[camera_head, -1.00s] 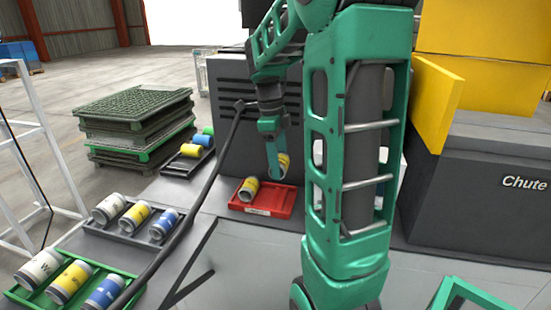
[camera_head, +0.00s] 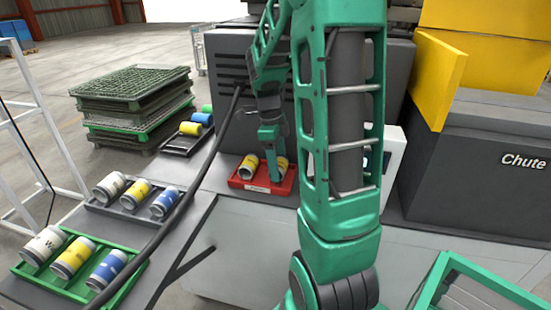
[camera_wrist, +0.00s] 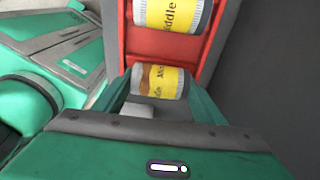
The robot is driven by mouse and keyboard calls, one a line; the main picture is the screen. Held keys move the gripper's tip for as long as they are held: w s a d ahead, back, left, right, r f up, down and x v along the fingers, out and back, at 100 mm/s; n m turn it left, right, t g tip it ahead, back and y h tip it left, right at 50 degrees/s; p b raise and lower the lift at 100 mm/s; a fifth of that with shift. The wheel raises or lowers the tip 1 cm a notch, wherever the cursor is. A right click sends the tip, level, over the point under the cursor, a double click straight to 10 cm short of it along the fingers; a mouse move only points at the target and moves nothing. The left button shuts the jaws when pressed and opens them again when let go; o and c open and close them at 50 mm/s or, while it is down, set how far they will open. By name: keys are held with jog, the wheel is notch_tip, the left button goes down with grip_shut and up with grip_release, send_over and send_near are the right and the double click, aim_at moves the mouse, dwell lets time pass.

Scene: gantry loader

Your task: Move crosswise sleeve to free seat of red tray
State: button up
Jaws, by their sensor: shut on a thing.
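The red tray (camera_head: 262,187) lies on the grey bench in front of a dark vented cabinet. One yellow-banded sleeve (camera_head: 248,166) lies in its left part; it also shows at the top of the wrist view (camera_wrist: 172,14). My gripper (camera_head: 270,172) is over the tray's right part, shut on a second yellow-banded sleeve (camera_wrist: 160,82). In the wrist view this held sleeve is roughly parallel to the other, with a gap between them. Whether the held sleeve touches the tray floor cannot be told. My gripper hides part of it in the head view.
A grey tray (camera_head: 135,212) and a green tray (camera_head: 75,290), each with several sleeves, are at the left. A dark tray (camera_head: 180,146) stands behind. A black cable (camera_head: 205,190) crosses the bench. Stacked pallets (camera_head: 135,105) stand at back left, the Chute box (camera_head: 480,170) at right.

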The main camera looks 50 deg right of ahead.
jog(key=shift+f, duration=0.25)
jog(key=o, duration=1.4)
jog(key=shift+o, duration=0.2)
jog(key=r, duration=0.3)
jog(key=w+r, duration=0.1)
jog(key=r, duration=0.6)
jog(key=shift+w+a, duration=0.3)
jog(key=shift+a, duration=0.1)
notch_tip(320, 180, up, 7)
jog(key=shift+f, duration=0.2)
